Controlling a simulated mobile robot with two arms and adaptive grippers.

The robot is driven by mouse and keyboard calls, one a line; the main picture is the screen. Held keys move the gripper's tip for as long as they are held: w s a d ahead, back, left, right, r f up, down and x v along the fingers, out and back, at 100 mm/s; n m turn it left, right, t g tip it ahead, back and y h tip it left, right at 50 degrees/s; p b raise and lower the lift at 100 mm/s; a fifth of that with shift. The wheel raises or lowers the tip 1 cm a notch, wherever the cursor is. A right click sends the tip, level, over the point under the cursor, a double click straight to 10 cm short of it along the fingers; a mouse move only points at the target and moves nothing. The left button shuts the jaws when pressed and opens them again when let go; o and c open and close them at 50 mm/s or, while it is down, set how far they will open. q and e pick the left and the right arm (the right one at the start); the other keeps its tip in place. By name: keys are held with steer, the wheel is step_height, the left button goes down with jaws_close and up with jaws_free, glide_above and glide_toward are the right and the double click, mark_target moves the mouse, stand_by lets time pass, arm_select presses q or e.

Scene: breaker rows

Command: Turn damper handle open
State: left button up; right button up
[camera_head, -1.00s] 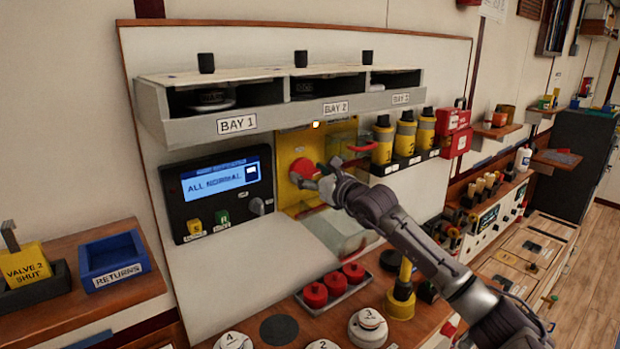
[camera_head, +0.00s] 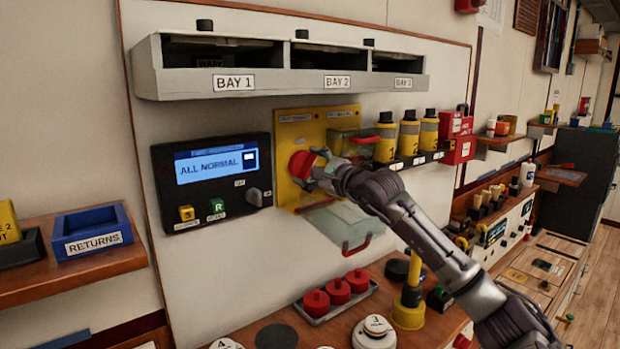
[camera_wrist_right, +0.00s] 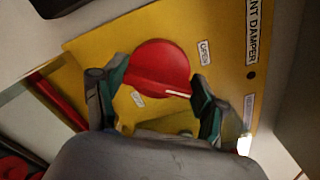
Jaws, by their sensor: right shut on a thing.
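The damper handle (camera_head: 301,163) is a round red knob on a yellow panel (camera_head: 295,126) fixed to the wall board. My right gripper (camera_head: 316,172) is at the knob, coming from the lower right. In the right wrist view the red knob (camera_wrist_right: 158,72) lies between the two fingers of my right gripper (camera_wrist_right: 157,100), which is shut on it. A white mark on the knob's raised bar points right. An "OPEN" label sits to the knob's upper right, and another small label sits below it. My left gripper is not in view.
Red knobbed pieces (camera_head: 338,290) sit in a tray on the bench below.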

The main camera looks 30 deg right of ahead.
steer(key=n, duration=0.1)
steer(key=n+b, duration=0.1)
steer(key=n, duration=0.1)
steer(key=shift+f+n, duration=0.25)
steer(key=shift+n, duration=0.05)
steer(key=shift+n+b, duration=0.5)
steer(key=shift+n, duration=1.3)
steer(key=o, duration=1.1)
steer(key=shift+o, duration=0.2)
steer(key=shift+s, duration=0.1)
steer(key=s, duration=0.7)
steer(key=s+d, duration=0.1)
steer(key=s, duration=0.2)
steer(key=shift+s+d, duration=0.1)
steer(key=shift+s, duration=0.2)
steer(key=shift+s+a, duration=0.25)
steer(key=shift+s, duration=0.35)
